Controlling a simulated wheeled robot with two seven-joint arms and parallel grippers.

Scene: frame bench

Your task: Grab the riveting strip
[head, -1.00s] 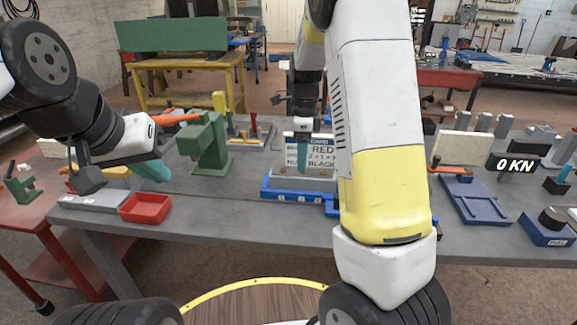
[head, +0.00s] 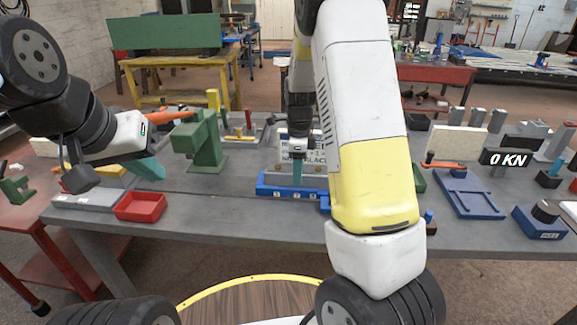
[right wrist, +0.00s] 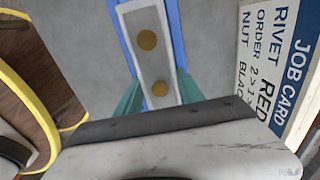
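A pale grey strip with two brass-coloured round spots (right wrist: 150,45), which looks like the riveting strip, lies on a blue fixture (right wrist: 127,40) in the right wrist view. In the head view the blue fixture (head: 262,190) sits at the bench's front middle, with a grey piece (head: 275,180) on it. My right gripper (head: 297,178) points down over this fixture. In the right wrist view its teal fingers (right wrist: 160,97) are apart, one to each side of the strip's near end; contact cannot be told. My left gripper (head: 148,168) hangs at the left above the bench, its finger gap unclear.
A job card (right wrist: 280,75) stands close beside my right gripper. A red tray (head: 140,207) and a green press (head: 200,142) are to the left.

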